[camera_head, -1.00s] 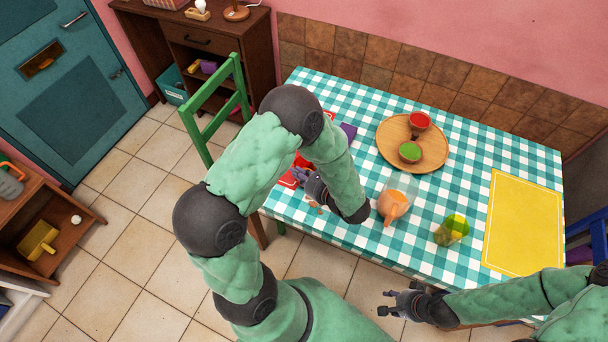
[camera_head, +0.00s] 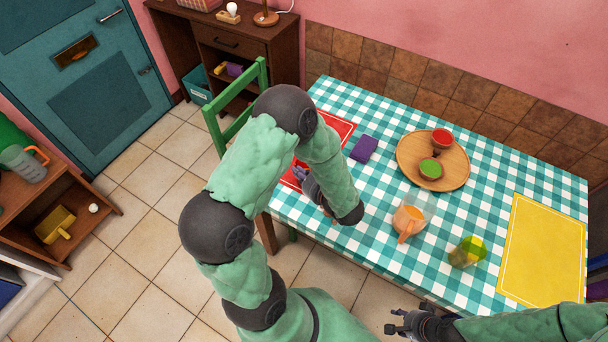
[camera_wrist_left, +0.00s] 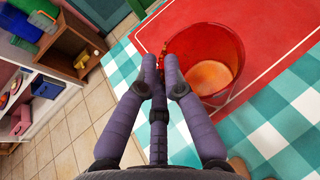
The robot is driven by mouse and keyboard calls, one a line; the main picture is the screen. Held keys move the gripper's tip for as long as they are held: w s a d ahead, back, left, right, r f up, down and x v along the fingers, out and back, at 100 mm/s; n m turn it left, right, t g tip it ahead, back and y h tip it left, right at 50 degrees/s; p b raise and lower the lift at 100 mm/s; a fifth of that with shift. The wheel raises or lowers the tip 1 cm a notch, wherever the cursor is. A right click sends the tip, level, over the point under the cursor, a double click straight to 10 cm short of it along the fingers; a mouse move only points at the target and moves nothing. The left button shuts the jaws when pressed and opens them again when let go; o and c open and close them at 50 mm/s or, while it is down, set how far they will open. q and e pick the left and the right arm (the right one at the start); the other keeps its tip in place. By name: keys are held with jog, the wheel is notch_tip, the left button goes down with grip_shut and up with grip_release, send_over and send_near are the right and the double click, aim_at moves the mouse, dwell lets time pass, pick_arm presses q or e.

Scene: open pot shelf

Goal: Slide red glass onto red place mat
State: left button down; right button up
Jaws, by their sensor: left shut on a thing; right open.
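The red glass (camera_wrist_left: 225,50) shows in the left wrist view, with its open rim facing me and an orange-tinted bottom. It appears over the red place mat (camera_wrist_left: 265,17), near a corner of the mat; its exact footing is partly hidden. In the head view the mat (camera_head: 338,130) lies at the table's left end, and my left arm hides the glass. My left gripper (camera_wrist_left: 161,62) is shut on the glass at its left side; it also shows in the head view (camera_head: 302,174). My right gripper (camera_head: 393,324) is open and empty, off the table's front edge.
A purple block (camera_head: 364,149) lies just right of the mat. A round wooden tray (camera_head: 460,172) holds a red bowl and a green bowl. An orange-filled glass (camera_head: 409,218), a yellow-green glass (camera_head: 467,252) and a yellow mat (camera_head: 543,250) are farther right. A green chair (camera_head: 237,100) stands left.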

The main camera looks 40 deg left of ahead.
pick_arm(q)
jog(key=shift+s+a+b, duration=0.15)
jog(key=shift+s+a, duration=0.05)
jog(key=shift+a, duration=0.8)
jog(key=shift+s+a+b, duration=0.15)
jog(key=shift+s+a, duration=0.05)
jog(key=shift+a, duration=0.8)
jog(key=c, duration=1.3)
grip_release()
jog(key=shift+d, duration=0.1)
jog(key=v, duration=1.2)
